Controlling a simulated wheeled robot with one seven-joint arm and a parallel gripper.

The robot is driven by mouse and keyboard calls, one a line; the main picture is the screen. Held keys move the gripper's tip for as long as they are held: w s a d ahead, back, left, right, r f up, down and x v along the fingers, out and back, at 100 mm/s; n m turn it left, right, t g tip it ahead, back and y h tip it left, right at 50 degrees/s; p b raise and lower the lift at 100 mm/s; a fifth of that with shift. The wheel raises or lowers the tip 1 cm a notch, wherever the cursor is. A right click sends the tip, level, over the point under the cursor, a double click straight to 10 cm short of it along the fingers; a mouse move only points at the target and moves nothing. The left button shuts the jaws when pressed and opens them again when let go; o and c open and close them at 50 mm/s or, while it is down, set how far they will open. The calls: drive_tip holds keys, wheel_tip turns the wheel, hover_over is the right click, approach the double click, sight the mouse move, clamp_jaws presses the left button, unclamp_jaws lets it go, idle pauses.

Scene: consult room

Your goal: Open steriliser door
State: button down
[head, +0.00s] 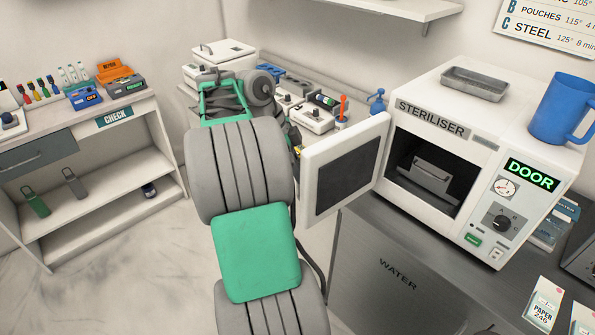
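The white steriliser (435,100) stands on a metal counter at the right. Its door (346,168), a white frame with a dark window, stands wide open, swung out to the left of the chamber. A grey metal box (427,177) with a handle sits inside the dark chamber. The steriliser's display (531,175) shows DOOR in green. My gripper (296,143) is mostly hidden behind my own arm, near the left edge of the door. Only small dark and yellow parts of it show, so its fingers and any contact with the door cannot be made out.
A metal tray (474,83) and a blue mug (560,107) stand on top of the steriliser. Behind my arm, a bench holds white boxes, a blue bottle (377,103) and small devices. A shelf unit (110,225) stands at the left. Open floor lies between it and my arm.

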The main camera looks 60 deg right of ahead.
drive_tip(key=c, duration=1.5)
unclamp_jaws()
drive_tip(key=shift+s+d, duration=0.1)
drive_tip(key=shift+r, duration=0.1)
drive_tip(key=p+v, duration=0.4)
drive_tip(key=v, duration=0.3)
drive_tip(key=shift+r, duration=0.25)
